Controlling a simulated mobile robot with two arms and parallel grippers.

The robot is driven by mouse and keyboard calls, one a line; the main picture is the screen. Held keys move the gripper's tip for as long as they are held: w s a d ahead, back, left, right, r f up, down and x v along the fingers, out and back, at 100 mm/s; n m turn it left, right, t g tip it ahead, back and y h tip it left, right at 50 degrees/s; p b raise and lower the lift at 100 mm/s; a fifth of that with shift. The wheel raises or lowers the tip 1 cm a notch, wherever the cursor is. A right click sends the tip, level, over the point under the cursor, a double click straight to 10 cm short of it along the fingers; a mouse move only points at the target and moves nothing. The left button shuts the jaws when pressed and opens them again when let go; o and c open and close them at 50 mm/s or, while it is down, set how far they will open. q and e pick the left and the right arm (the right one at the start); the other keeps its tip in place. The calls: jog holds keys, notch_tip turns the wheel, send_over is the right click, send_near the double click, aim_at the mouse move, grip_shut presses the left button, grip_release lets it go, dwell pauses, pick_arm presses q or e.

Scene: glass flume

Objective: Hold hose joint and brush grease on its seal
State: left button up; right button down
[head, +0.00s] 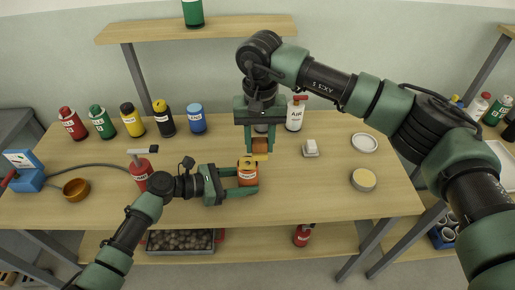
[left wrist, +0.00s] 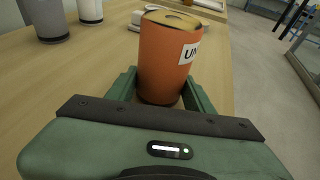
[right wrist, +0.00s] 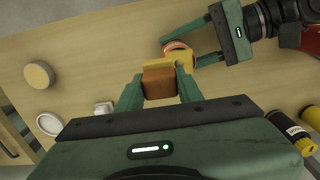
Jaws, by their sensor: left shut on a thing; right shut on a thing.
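The hose joint is an orange cylinder (head: 248,178) with a white label and a yellowish ring on its top. In the left wrist view the joint (left wrist: 165,65) stands upright between the fingers, with a dark opening in its top. My left gripper (head: 243,181) is shut on it above the table. My right gripper (head: 260,143) points down, shut on the brush, a brown block (head: 260,145) with a yellow edge. In the right wrist view the brush (right wrist: 159,84) is just beside the joint's top (right wrist: 178,48); I cannot tell whether they touch.
A red extinguisher-like bottle (head: 141,172) stands behind my left wrist. Several coloured bottles (head: 131,119) line the back left, and a white AIR bottle (head: 295,114) stands behind my right gripper. A round yellow-topped tin (head: 363,180) and a white dish (head: 365,143) are at right.

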jog(key=shift+r, duration=2.4)
pick_arm(q)
jog(key=o, duration=1.1)
jog(key=shift+c, duration=0.2)
jog(key=v, duration=1.2)
jog(key=shift+s, duration=0.1)
